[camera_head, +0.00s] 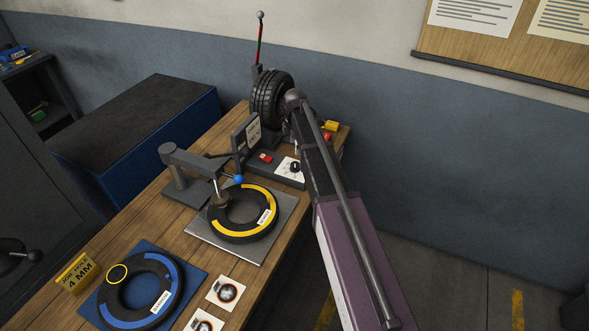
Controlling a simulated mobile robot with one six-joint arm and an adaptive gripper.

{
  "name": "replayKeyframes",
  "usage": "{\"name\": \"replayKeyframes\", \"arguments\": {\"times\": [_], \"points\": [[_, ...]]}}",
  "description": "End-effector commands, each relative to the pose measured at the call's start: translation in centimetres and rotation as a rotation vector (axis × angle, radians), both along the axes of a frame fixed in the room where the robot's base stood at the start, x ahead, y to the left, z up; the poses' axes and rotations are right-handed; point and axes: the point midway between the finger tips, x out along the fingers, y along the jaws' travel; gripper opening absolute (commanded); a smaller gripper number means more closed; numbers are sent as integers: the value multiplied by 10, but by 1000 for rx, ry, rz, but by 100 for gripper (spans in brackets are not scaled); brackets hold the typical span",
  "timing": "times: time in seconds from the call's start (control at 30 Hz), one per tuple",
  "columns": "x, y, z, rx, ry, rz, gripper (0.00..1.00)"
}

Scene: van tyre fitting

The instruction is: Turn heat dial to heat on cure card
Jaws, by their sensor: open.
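The heat dial (295,167) is a small black knob on a white marked plate, at the front of a dark grey unit on the wooden bench. Its setting is too small to read. A framed card (253,133) stands at the left of this unit; its print cannot be read, so I cannot tell if it is the cure card. My arm reaches up from the lower right and passes just right of the dial. My gripper cannot be made out; the arm's far end is by the tyre.
A tyre (270,95) stands upright behind the unit. A red switch (265,157) sits left of the dial. A clamp stand (178,180) reaches over a yellow-marked ring (243,231). A blue-marked ring (130,309) lies nearer. A yellow block (331,126) is right of my arm.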

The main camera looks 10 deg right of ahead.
Motion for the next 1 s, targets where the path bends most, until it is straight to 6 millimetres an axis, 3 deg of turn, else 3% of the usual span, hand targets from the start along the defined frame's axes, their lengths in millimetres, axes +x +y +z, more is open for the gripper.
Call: {"name": "replayKeyframes", "arguments": {"times": [1.0], "points": [[0, -1, -82, 0, 0, -1, 86]]}}
